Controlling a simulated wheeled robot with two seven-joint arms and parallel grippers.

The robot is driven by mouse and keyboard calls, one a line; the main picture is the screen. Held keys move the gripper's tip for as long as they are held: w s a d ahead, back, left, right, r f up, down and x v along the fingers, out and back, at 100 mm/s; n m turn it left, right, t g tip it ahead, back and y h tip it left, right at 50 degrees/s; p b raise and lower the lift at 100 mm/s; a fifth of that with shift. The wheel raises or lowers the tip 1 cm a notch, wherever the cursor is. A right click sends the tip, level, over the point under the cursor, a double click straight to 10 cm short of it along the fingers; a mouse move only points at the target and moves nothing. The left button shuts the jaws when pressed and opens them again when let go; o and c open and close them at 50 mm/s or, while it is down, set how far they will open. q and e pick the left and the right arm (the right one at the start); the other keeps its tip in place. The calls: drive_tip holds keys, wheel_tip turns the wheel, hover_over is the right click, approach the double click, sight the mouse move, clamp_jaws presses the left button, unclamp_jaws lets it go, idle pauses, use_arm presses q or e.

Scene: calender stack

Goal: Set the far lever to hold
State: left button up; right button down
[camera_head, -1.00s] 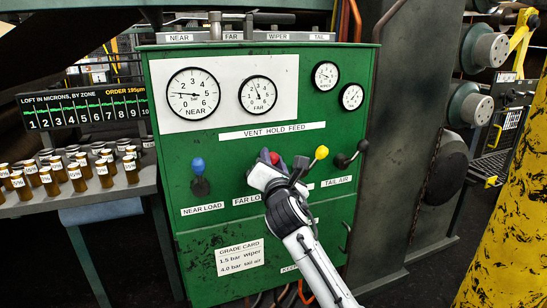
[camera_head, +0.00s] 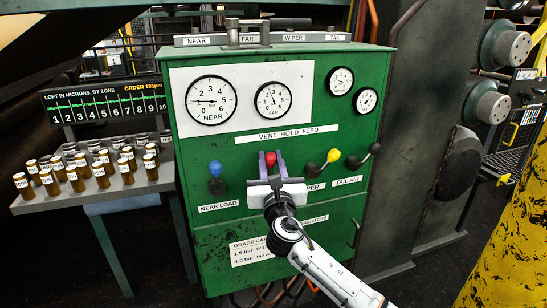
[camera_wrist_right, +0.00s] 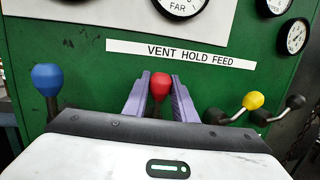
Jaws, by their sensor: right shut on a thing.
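The far lever's red knob (camera_head: 270,159) is on the green panel (camera_head: 190,268), below the FAR gauge (camera_head: 272,99). My right gripper (camera_head: 267,165) has its purple fingers on both sides of it, shut on the lever. In the right wrist view the red knob (camera_wrist_right: 160,84) stands up between the fingers, and its stem looks about upright. The lever's base and its FAR LOAD plate are hidden behind the gripper. The label VENT HOLD FEED (camera_head: 298,133) runs above the levers. My left gripper is not in view.
The blue near lever (camera_head: 215,169) stands about upright to the left. The yellow lever (camera_head: 333,155) and black lever (camera_head: 375,148) lean right. Brown jars (camera_head: 75,178) stand on a side table (camera_head: 135,190). A yellow post (camera_head: 510,250) is at the right.

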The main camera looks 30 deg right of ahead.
idle(0.4)
drive_tip(key=c, duration=1.5)
unclamp_jaws()
drive_tip(key=shift+o, duration=0.2)
drive_tip(key=shift+a, duration=0.1)
drive_tip(key=v, duration=1)
drive_tip(key=shift+s+f, duration=0.1)
drive_tip(key=shift+s, duration=0.05)
drive_tip(key=s+a+f+m+g+y, duration=0.2)
drive_tip(key=s+a+f+m, duration=0.15)
drive_tip(key=f, duration=0.45)
drive_tip(key=s+a+f+m+g+y, duration=0.25)
drive_tip(key=s+f+m, duration=0.2)
drive_tip(key=f, duration=0.45)
drive_tip(key=s+a+f+m+g+y, duration=0.1)
drive_tip(key=s+a+f+m+y, duration=0.2)
drive_tip(key=f, duration=0.5)
drive_tip(key=s+a+f+m+g+y, duration=0.1)
drive_tip(key=s+a+f+m+g, duration=0.1)
drive_tip(key=s+f+m, duration=0.3)
drive_tip(key=s+a+f+m+g+y, duration=0.2)
drive_tip(key=s+a+f+m, duration=0.2)
drive_tip(key=s+m, duration=0.8)
drive_tip(key=shift+a+f+m, duration=0.35)
drive_tip(key=shift+f+m, duration=0.05)
drive_tip(key=shift+f, duration=0.45)
